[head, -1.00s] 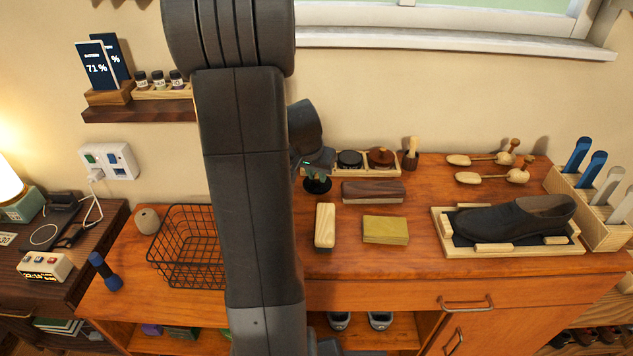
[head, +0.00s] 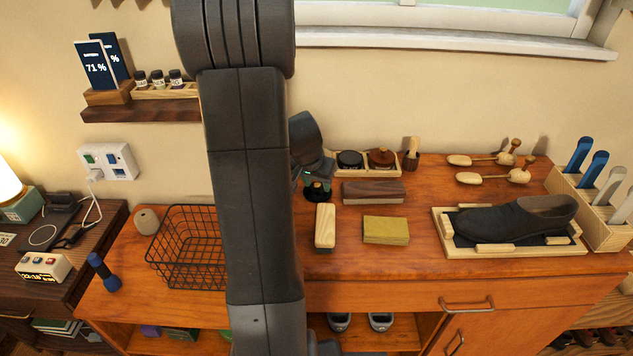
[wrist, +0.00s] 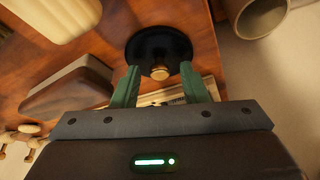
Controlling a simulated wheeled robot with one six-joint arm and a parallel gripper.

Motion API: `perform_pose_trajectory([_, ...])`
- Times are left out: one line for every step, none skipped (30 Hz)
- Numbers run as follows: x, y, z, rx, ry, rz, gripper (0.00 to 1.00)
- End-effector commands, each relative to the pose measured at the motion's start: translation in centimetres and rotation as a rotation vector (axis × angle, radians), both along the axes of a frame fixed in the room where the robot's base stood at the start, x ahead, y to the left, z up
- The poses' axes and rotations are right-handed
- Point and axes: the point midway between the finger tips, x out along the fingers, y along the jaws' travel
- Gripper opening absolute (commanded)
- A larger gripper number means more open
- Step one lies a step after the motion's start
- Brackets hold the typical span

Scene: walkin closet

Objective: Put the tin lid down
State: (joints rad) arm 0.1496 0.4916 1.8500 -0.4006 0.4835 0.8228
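The tin lid (head: 318,195) is a black disc with a small brass-coloured knob, lying knob up on the wooden dresser top (head: 420,180). The wrist view shows the lid (wrist: 158,46) just beyond my fingertips. My gripper (head: 317,181) is above it, with its green fingers (wrist: 160,70) spread on either side of the knob. Gaps show between the knob and both fingers, so my gripper looks open and empty. My wrist hides part of the area behind the lid in the head view.
A wooden tray (head: 365,173) with a black tin and a brown lidded tin stands behind. A dark brown block (head: 373,192), a pale brush (head: 325,226) and a yellow block (head: 386,230) lie nearby. A wire basket (head: 185,250) is left; a shoe (head: 515,217) is right.

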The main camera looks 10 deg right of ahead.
Motion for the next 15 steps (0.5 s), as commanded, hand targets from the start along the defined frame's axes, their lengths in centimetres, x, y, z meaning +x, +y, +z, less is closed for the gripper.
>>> perform_pose_trajectory([0.0,0.0,0.1,0.0,0.0,0.0,0.4])
perform_pose_trajectory([0.0,0.0,0.2,0.0,0.0,0.0,0.4])
perform_pose_trajectory([0.0,0.0,0.4,0.0,0.0,0.0,0.4])
perform_pose_trajectory([0.0,0.0,0.6,0.0,0.0,0.0,0.4])
perform_pose_trajectory([-0.1,0.1,0.8,0.0,-0.002,0.0,0.4])
perform_pose_trajectory([-0.2,0.2,1.3,-0.001,-0.004,0.001,0.4])
perform_pose_trajectory([-0.3,0.3,1.7,-0.001,-0.004,0.001,0.4])
perform_pose_trajectory([-0.5,0.4,2.2,-0.001,-0.004,0.002,0.4])
perform_pose_trajectory([-0.7,0.6,2.9,-0.001,-0.005,0.002,0.4])
perform_pose_trajectory([-0.9,0.7,3.4,0.0,-0.005,0.0,0.4])
perform_pose_trajectory([-1.1,0.9,4.0,0.0,-0.006,0.0,0.4])
perform_pose_trajectory([-1.3,1.1,4.7,-0.002,-0.005,0.001,0.4])
perform_pose_trajectory([-1.5,1.2,5.3,-0.002,-0.006,0.002,0.4])
perform_pose_trajectory([-1.7,1.3,5.8,-0.001,-0.005,0.002,0.4])
perform_pose_trajectory([-1.9,1.6,6.5,0.0,-0.006,0.002,0.4])
